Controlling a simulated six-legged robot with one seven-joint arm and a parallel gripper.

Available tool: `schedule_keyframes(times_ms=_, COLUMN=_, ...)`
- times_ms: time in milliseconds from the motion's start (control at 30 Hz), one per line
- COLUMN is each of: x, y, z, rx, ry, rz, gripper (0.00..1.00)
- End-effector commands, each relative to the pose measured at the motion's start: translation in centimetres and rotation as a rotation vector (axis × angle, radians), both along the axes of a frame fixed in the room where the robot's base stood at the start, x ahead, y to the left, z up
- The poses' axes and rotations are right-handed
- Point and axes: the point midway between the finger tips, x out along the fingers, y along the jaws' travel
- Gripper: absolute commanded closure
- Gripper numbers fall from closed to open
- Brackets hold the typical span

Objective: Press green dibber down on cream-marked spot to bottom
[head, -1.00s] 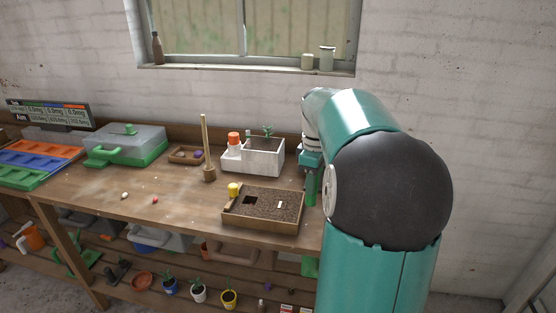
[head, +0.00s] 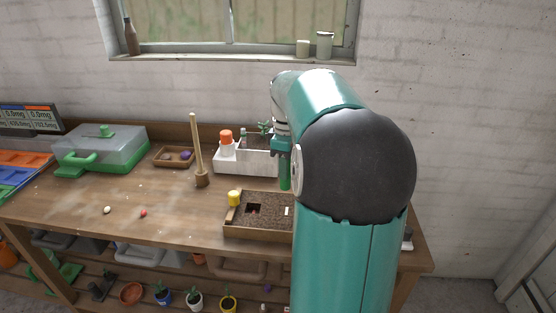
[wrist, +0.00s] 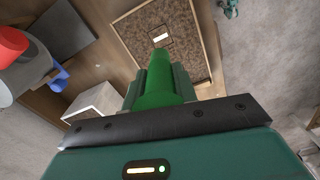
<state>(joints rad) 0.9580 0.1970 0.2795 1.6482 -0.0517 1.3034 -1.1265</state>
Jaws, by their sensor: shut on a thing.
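My gripper (head: 283,160) is shut on the green dibber (head: 285,178). The dibber also shows in the wrist view (wrist: 165,85), pointing away from the jaws toward the soil tray. The wooden soil tray (head: 256,236) stands on the bench, partly hidden by my arm in the head view. The cream marker (head: 287,211) lies on the dark soil and also shows in the wrist view (wrist: 161,37), just beyond the dibber's tip. The tip appears above the soil and apart from it, a little short of the marker. A square dark hole (head: 253,209) is in the soil to the left.
A yellow cylinder (head: 234,197) stands at the tray's left corner. A white planter box (head: 246,163) is behind the tray. A wooden stand with a tall rod (head: 197,150) is to the left.

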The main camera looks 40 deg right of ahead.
Motion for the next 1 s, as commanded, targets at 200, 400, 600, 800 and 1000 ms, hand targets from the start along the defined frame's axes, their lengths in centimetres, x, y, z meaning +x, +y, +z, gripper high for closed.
schedule_keyframes(times_ms=200, x=-0.6, y=-0.2, z=-0.3, rx=-0.001, ry=0.002, rz=-0.005, gripper=0.96)
schedule_keyframes(times_ms=400, x=-1.2, y=-0.3, z=-1.5, rx=-0.001, ry=0.003, rz=-0.007, gripper=0.96)
schedule_keyframes(times_ms=600, x=-1.1, y=-0.3, z=-3.4, rx=-0.001, ry=0.003, rz=-0.007, gripper=0.96)
schedule_keyframes(times_ms=800, x=-1.0, y=-0.3, z=-5.2, rx=0.0, ry=0.002, rz=-0.007, gripper=0.96)
schedule_keyframes(times_ms=1000, x=-0.8, y=-0.3, z=-6.9, rx=0.0, ry=0.002, rz=-0.005, gripper=0.96)
